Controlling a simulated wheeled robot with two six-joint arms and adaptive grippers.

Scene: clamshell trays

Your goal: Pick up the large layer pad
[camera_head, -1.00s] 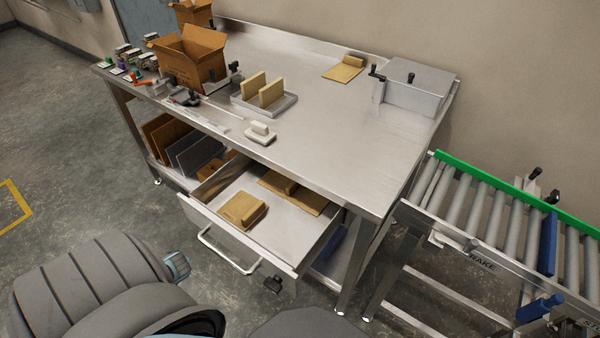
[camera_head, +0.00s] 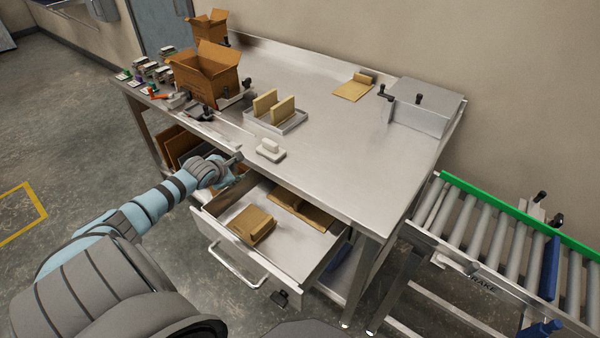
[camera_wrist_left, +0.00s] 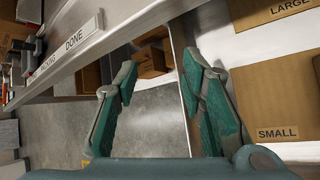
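The large layer pad (camera_wrist_left: 272,10) is a tan board marked LARGE at the top right of the left wrist view, partly cut off. In the head view it appears to be the rear pad (camera_head: 318,216) in the open drawer (camera_head: 310,248), partly under the tabletop. A pad marked SMALL (camera_wrist_left: 275,103) lies nearer the drawer front, also seen in the head view (camera_head: 250,226). In the head view the gripper (camera_head: 232,172) is near the table edge. My right gripper is not visible.
The steel tabletop (camera_head: 340,150) overhangs the drawer's rear. On it are a white handled block (camera_head: 270,150), a tray with upright tan boards (camera_head: 282,126) and an open carton (camera_head: 205,78). A roller conveyor (camera_head: 495,245) stands right. The shelf below holds brown boards (camera_head: 178,143).

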